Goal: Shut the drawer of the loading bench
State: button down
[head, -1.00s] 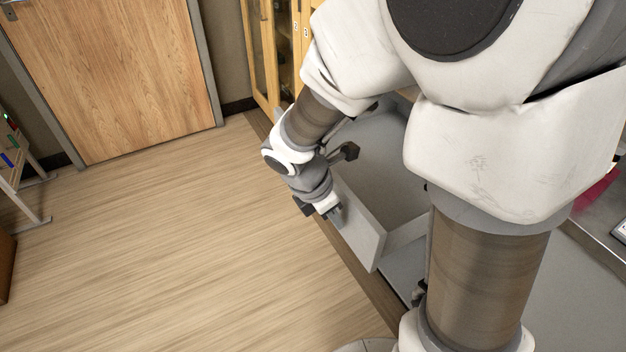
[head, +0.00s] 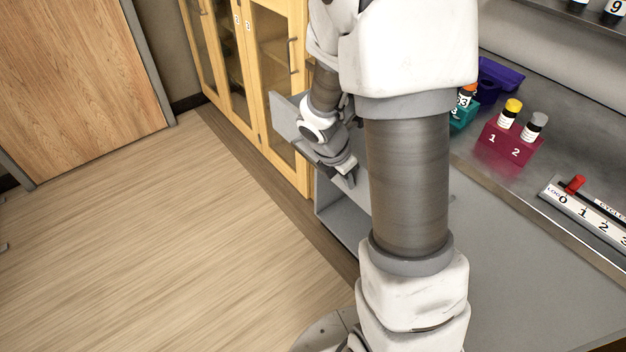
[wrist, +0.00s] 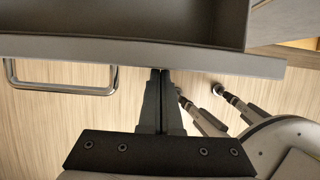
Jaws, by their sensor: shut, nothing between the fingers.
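The grey drawer of the loading bench stands open. Its front panel (head: 286,117) shows left of my arm in the head view, partly hidden by my wrist. In the wrist view the front panel (wrist: 140,51) crosses the upper part, with the dark drawer interior (wrist: 120,18) beyond it. The bar handle (wrist: 62,89) is on the panel's outer face at the left. My gripper (wrist: 161,74) is shut and empty, its fingertips at the panel's outer face, right of the handle. I cannot tell whether they touch. In the head view my gripper (head: 349,180) is partly hidden.
Wooden glass-door cabinets (head: 235,65) stand behind the drawer. The bench top carries a magenta vial holder (head: 513,148), a teal holder (head: 463,115), a purple tray (head: 497,80) and a numbered slider panel (head: 585,210). The floor (head: 170,240) at left is clear.

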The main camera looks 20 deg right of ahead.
jog(key=w+d+p, duration=0.1)
jog(key=d+p, duration=0.1)
jog(key=d, duration=0.3)
jog(key=w+d+p, duration=0.2)
jog(key=d+p, duration=0.1)
jog(key=d, duration=0.2)
jog(key=w+d+p, duration=0.2)
jog(key=d+p, duration=0.1)
jog(key=d, duration=0.3)
jog(key=shift+w+d, duration=0.1)
jog(key=shift+w, duration=0.05)
jog(key=shift+r, duration=0.1)
